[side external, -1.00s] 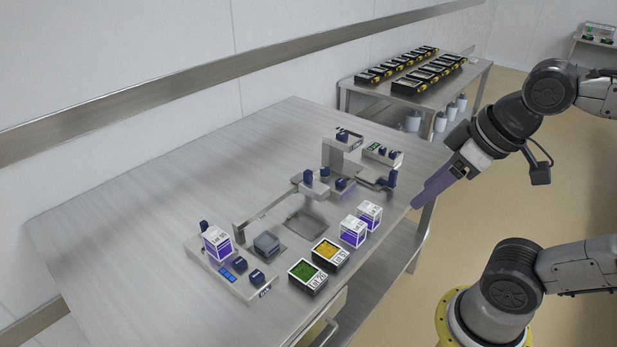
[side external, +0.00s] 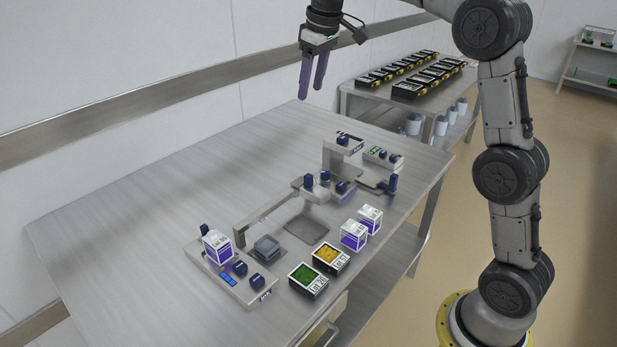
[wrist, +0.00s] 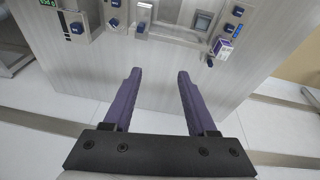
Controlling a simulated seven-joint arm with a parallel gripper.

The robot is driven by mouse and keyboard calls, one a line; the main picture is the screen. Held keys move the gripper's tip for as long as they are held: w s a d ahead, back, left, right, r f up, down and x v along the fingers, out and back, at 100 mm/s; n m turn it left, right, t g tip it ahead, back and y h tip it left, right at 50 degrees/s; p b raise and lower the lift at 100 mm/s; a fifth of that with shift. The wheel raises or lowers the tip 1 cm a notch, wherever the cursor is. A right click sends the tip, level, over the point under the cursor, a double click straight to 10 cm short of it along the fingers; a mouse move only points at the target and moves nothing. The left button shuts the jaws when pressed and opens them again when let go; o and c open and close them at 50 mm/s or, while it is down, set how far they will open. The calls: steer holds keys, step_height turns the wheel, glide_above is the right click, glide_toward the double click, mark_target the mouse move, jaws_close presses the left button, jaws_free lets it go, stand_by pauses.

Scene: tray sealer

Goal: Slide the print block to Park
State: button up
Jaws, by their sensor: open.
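The tray sealer on the steel table has several small dark-blue knobs on grey parts. One grey block with blue knobs (side external: 318,187) sits on the rail in its middle, and a taller grey head (side external: 343,145) stands behind. I cannot tell which part is the print block, and no Park mark is readable. My gripper (side external: 311,93) is open and empty, high above the far part of the table, well apart from the sealer. In the wrist view my purple fingers (wrist: 158,72) are spread, with the sealer's knobbed parts (wrist: 140,27) beyond them at the top edge.
A green-filled tray (side external: 308,279) and a yellow-filled tray (side external: 331,257) lie at the table's front edge. Two white-purple cartons (side external: 354,235) (side external: 370,218) stand beside them; another (side external: 217,246) stands on the front control panel (side external: 238,281). The table's left part (side external: 130,220) is clear.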

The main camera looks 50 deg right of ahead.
steer(key=w+d+f+g, duration=0.1)
steer(key=w+d+f, duration=0.5)
steer(key=f, duration=0.4)
steer(key=m+g, duration=0.1)
steer(key=g, duration=0.1)
glide_above(309, 175)
step_height(309, 175, down, 9)
step_height(309, 175, down, 14)
steer(key=shift+r, duration=0.25)
jaws_close()
stand_by(0.5)
